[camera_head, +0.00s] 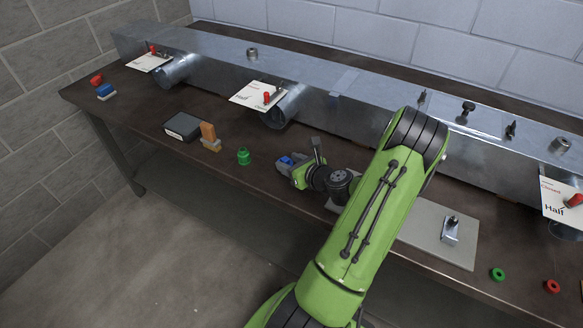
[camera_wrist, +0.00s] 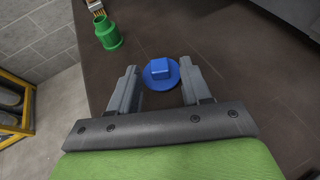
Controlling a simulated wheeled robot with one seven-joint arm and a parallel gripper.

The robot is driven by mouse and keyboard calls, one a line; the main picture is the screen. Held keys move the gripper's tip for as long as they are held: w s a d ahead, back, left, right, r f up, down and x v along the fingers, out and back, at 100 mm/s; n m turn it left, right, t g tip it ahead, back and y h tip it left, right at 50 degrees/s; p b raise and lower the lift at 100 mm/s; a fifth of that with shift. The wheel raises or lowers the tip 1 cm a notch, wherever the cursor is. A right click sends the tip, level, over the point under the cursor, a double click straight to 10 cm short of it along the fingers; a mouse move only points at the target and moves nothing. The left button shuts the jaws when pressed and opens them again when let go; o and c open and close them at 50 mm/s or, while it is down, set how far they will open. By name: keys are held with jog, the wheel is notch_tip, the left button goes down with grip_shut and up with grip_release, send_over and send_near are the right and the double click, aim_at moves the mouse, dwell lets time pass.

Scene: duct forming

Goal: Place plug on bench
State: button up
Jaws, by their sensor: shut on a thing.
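The blue plug (camera_wrist: 160,71), a round flange with a square knob, sits between the two finger tips of my gripper (camera_wrist: 159,74) in the wrist view. My gripper (camera_head: 287,168) is shut on the plug, which shows as a small blue patch (camera_head: 286,160) in the head view. The gripper is low over the front part of the dark bench (camera_head: 225,170). I cannot tell whether the plug's underside touches the bench top.
A green fitting (camera_head: 244,156) stands left of my gripper, beside a brush (camera_head: 209,137) and a black box (camera_head: 183,127). A long metal duct (camera_head: 205,70) runs behind. A grey plate (camera_head: 410,232) lies to the right. Bare bench shows near the front edge.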

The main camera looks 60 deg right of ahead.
jog(key=o, duration=1)
jog(key=shift+o, duration=0.2)
jog(key=shift+s+r, duration=0.1)
jog(key=p+v, duration=0.2)
jog(key=v, duration=1)
jog(key=w+a+r+n+g+y, duration=0.2)
jog(key=w+a+n, duration=0.1)
jog(key=a+n, duration=0.45)
jog(key=w+a+r+n+g+y, duration=0.2)
jog(key=w+a+n+g, duration=0.1)
jog(key=a+n, duration=0.45)
jog(key=w+a+r+n+g+y, duration=0.2)
jog(key=w+a+n, duration=0.1)
jog(key=a+n, duration=0.5)
jog(key=s+a+r+n+h, duration=0.2)
jog(key=s+a+r+n, duration=0.7)
jog(key=n, duration=0.7)
jog(key=shift+s+r, duration=0.3)
jog(key=shift+r, duration=0.2)
